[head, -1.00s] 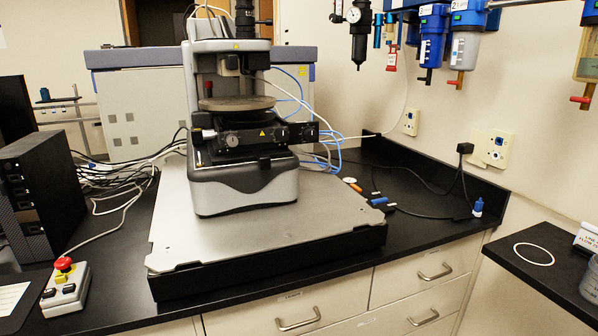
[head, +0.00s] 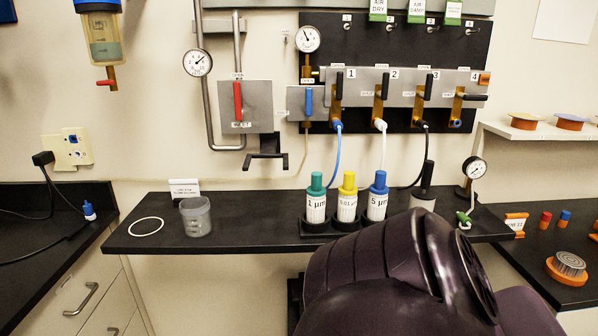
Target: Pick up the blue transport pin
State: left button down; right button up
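I cannot make out a blue transport pin for certain in this view. A small blue cylinder (head: 565,218) stands next to a red one (head: 545,219) on the dark surface at the far right; it is too small to identify. A small blue-topped white item (head: 89,210) stands on the black counter at the left. The profiler and its platform are out of view. Neither of my grippers is in view.
A black shelf (head: 230,237) holds a clear beaker (head: 196,216), a white ring (head: 146,226) and bottles with green (head: 316,185), yellow (head: 348,185) and blue (head: 378,184) tops. Gauges and valves line the wall.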

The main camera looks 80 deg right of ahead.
aim_at(566, 216)
jog(key=z, duration=4.1)
jog(key=i+l, duration=0.2)
jog(key=l, duration=0.15)
jog(key=i+l+u, duration=0.1)
jog(key=l, duration=0.25)
jog(key=i+l+u, duration=0.1)
jog(key=l, duration=0.3)
jog(key=i+l, duration=0.25)
jog(key=l, duration=0.15)
jog(key=i+l+u, duration=0.1)
jog(key=l, duration=0.3)
jog(key=i+l, duration=0.2)
jog(key=l, duration=0.2)
jog(key=u, duration=0.05)
